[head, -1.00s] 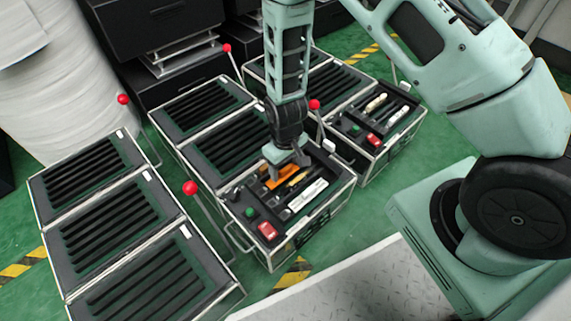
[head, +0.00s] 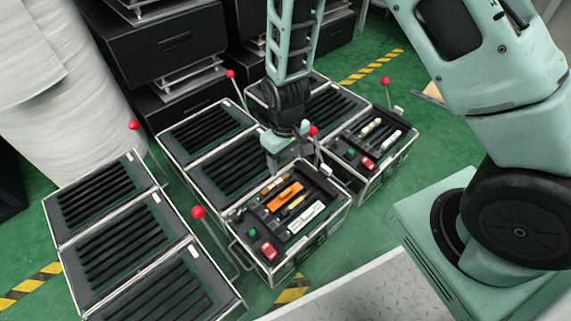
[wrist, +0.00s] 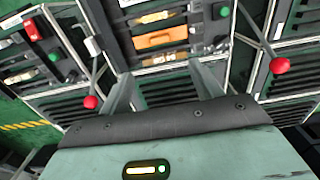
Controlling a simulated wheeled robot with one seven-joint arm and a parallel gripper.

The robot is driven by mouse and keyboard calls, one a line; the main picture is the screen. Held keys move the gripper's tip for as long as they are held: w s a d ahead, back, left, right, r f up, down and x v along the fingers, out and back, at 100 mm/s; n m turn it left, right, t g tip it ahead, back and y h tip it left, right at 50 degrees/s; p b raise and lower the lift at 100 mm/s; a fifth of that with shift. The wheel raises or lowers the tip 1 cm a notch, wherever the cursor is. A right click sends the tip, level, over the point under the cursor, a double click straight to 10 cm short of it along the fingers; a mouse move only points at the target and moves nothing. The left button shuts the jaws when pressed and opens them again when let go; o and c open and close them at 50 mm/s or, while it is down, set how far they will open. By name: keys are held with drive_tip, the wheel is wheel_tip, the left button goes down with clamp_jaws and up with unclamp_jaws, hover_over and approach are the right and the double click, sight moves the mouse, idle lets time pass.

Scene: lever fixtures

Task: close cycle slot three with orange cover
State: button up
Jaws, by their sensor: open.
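The orange cover (head: 284,197) lies among long slots on top of the front middle case (head: 312,243). It also shows in the wrist view (wrist: 161,38), near the top centre, past my fingertips. My gripper (head: 287,158) is open and empty, behind and above the cover in the head view, apart from it. In the wrist view my gripper's fingers (wrist: 163,84) are spread with dark grooved paneling between them. Yellowish strips and a white strip (head: 305,217) lie parallel beside the cover. I cannot tell which slot is number three.
Red-ball levers stand around the cases, one (head: 198,212) left of the front case and one (head: 312,131) close by my gripper. A similar case (head: 372,147) with strips stands right. Grooved cases (head: 130,235) fill the left.

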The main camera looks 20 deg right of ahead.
drive_tip(key=shift+r+p, duration=0.35)
drive_tip(key=shift+r, duration=1)
drive_tip(key=s+a+r+n, duration=0.2)
drive_tip(key=s+a+r, duration=0.1)
drive_tip(key=s+r, duration=0.75)
drive_tip(key=s+a+r+n, duration=0.2)
drive_tip(key=s+a+r, duration=0.1)
drive_tip(key=s+r, duration=0.75)
wheel_tip(320, 180, up, 39)
drive_tip(key=w+p, duration=0.1)
drive_tip(key=p, duration=3.7)
drive_tip(key=shift+a+r+y, duration=0.15)
drive_tip(key=shift+y, duration=0.15)
